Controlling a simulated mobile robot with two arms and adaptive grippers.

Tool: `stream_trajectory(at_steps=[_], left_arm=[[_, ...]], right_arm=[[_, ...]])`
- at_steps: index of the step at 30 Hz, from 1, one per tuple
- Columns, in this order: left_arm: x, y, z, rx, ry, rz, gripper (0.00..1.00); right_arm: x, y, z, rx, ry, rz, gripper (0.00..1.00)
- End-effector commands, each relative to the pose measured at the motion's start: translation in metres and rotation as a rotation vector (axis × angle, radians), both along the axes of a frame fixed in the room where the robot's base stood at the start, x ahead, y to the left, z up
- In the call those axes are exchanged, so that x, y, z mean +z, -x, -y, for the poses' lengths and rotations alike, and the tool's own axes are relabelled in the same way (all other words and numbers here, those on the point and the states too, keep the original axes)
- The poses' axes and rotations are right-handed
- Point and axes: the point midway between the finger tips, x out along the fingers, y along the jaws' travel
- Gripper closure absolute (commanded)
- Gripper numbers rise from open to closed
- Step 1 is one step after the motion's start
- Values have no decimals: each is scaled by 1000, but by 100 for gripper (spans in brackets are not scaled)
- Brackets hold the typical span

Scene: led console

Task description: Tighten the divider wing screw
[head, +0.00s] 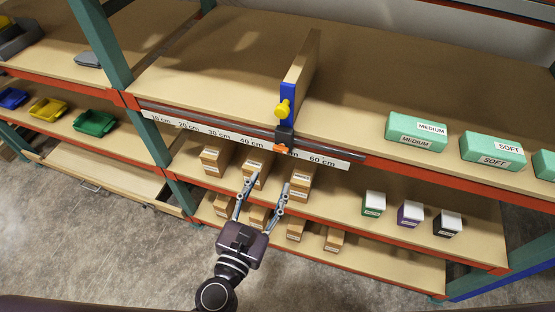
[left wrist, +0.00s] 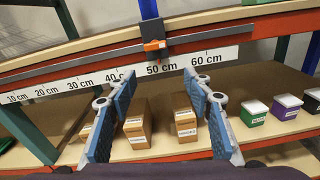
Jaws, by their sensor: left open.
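The divider (head: 302,75) is an upright tan board with a blue edge, standing on the upper shelf. A yellow wing screw (head: 282,108) sits on the front of its blue edge. Below it, a dark clamp (head: 284,134) with an orange part (head: 281,149) sits on the rail, between the 40 cm and 60 cm marks. In the left wrist view the orange part (left wrist: 154,45) is just above the 50 cm mark, and the yellow screw does not show. My left gripper (head: 267,182) is open and empty, in front of and below the clamp. My right gripper is not seen.
The scale strip (head: 225,135) runs along the upper shelf's front edge. Small cardboard boxes (head: 301,180) stand on the lower shelves behind my gripper. Green boxes (head: 416,132) lie on the upper shelf to the right. The upper shelf beside the divider is clear.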

Motion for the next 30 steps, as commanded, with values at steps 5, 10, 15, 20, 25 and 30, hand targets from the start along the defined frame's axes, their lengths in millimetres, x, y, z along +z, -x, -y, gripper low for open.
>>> stream_trajectory(at_steps=[5,10,15,20,25,30], left_arm=[[27,-2,0,14,143,-6,54],[31,-19,5,15,148,-5,54],[30,-45,14,14,145,-5,54],[28,-64,20,14,143,-6,54],[27,-73,23,13,143,-7,54],[26,-74,23,13,143,-7,54]], right_arm=[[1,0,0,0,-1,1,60],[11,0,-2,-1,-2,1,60],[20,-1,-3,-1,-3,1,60],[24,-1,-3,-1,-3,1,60],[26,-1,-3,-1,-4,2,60],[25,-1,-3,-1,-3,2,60]])
